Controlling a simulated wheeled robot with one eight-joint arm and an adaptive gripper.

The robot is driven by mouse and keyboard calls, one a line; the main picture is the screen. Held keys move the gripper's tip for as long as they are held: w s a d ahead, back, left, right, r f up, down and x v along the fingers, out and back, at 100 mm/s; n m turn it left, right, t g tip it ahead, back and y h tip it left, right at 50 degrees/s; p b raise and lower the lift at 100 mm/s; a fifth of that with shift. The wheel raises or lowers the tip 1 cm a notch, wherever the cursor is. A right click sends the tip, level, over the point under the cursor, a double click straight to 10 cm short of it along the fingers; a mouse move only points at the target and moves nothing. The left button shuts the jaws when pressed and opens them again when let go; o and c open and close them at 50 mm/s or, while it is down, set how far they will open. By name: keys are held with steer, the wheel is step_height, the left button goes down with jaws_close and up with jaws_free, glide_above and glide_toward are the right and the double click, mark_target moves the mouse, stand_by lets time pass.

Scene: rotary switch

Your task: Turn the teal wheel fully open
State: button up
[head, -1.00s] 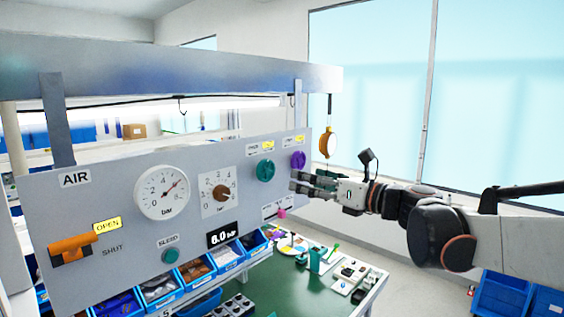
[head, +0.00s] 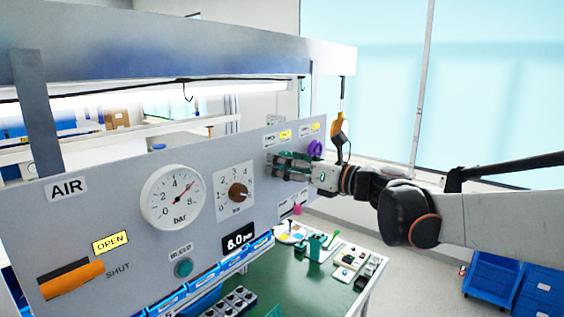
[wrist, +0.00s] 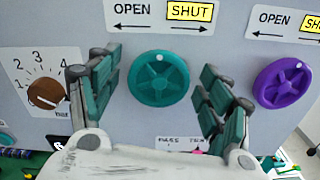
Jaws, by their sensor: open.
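The teal wheel (wrist: 158,80) is mounted on the grey panel, centred between my gripper's fingers in the wrist view. It is a round spoked handwheel with a white dot at its top. The label above it reads OPEN on the left and SHUT on the right, with SHUT lit yellow (wrist: 190,11). My gripper (head: 285,166) is open, its fingers on either side of the wheel and apart from it in the wrist view. In the head view my fingers largely hide the wheel, so contact and depth are hard to tell there.
A purple wheel (wrist: 283,83) sits close right of my right finger. A brown knob (wrist: 46,94) on a numbered dial is left of my left finger. The panel also holds a pressure gauge (head: 173,197) and an orange lever (head: 72,279). A green bench (head: 285,285) lies below.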

steer(key=shift+s+d+r, duration=0.1)
steer(key=shift+s+d, duration=0.1)
steer(key=shift+w, duration=0.1)
steer(key=c, duration=1)
steer(key=shift+c, duration=0.2)
